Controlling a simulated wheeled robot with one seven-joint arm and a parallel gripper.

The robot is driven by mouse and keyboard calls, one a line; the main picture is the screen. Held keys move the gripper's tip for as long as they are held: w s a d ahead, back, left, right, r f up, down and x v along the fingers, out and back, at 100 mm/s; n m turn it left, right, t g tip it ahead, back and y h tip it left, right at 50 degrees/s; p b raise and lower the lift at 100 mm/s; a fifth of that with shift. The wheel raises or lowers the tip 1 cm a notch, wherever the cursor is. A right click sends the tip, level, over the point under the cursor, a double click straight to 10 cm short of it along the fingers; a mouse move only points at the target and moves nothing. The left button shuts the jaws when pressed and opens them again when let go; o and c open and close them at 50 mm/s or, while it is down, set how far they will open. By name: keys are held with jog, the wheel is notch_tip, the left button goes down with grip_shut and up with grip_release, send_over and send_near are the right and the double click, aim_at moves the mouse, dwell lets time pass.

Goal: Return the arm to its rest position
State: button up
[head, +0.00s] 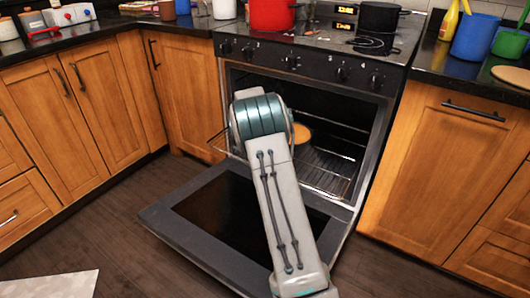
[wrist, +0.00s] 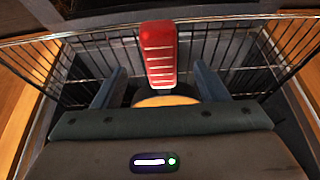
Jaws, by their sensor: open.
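My arm (head: 290,215) reaches over the lowered oven door and its far end goes into the open oven (head: 335,120). The arm hides my gripper in the head view. In the wrist view my gripper (wrist: 160,68) is open, with one dark finger at each side. A red block-like thing with pale stripes (wrist: 159,45) shows between and beyond the fingers. A round tan thing (wrist: 165,101) lies below it, partly hidden by the gripper body. A round tan thing (head: 301,133) also shows inside the oven in the head view. I cannot tell whether the fingers touch either.
A wire rack (head: 330,170) is in the oven, and its bars surround the gripper in the wrist view. The lowered oven door (head: 190,225) lies below my arm. Wooden cabinets flank the oven. A red pot (head: 272,15) and a black pot (head: 379,17) stand on the stove.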

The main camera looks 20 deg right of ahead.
jog(key=s+a+r+n+y+p, duration=0.15)
jog(key=s+a+r+p, duration=0.4)
jog(key=r, duration=0.55)
jog(key=s+a+r+n+p, duration=0.25)
jog(key=s+r+p, duration=0.45)
jog(key=r, duration=0.4)
jog(key=s+a+r+n+y+p, duration=0.1)
jog(key=s+a+r+p, duration=0.3)
jog(key=s+r, duration=0.55)
jog(key=s+a+r+n+p, duration=0.3)
jog(key=s+r+p, duration=0.3)
jog(key=s, duration=0.3)
jog(key=s+a+r+n+y+p, duration=0.1)
jog(key=s+a+r+n+p, duration=0.2)
jog(key=s+r+p, duration=0.3)
jog(key=s+a+r, duration=0.1)
jog(key=s, duration=0.3)
jog(key=shift+s+p, duration=0.25)
jog(key=shift+p, duration=0.1)
